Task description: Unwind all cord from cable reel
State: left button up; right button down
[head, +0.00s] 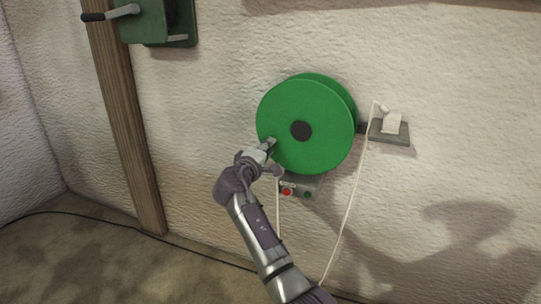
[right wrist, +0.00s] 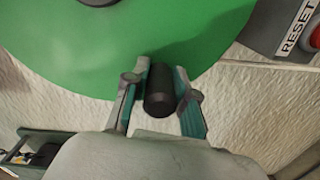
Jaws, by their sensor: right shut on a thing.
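The green cable reel (head: 315,108) is mounted on the rough white wall, with a dark hub (head: 301,131) at its centre. In the right wrist view the reel's green face (right wrist: 190,70) fills the top. My right gripper (head: 268,146) is at the reel's lower left edge. Its fingers are closed around a short black knob (right wrist: 160,92) on the reel's face. A thin white cord (head: 352,200) hangs from near the white plug at the right. Another white length (head: 278,205) hangs below the reel's left side. Cord between the discs is hidden. My left gripper is not in view.
A grey box (head: 308,184) with a red button and RESET label sits just below the reel. A white plug (head: 391,122) sits on a grey bracket at the right. A wooden post (head: 122,120) and a green crank box (head: 150,22) are at the left.

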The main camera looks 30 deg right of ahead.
jog(key=shift+a, duration=0.1)
dwell(0.4)
jog(key=c, duration=0.9)
grip_release()
jog(key=v, duration=1.2)
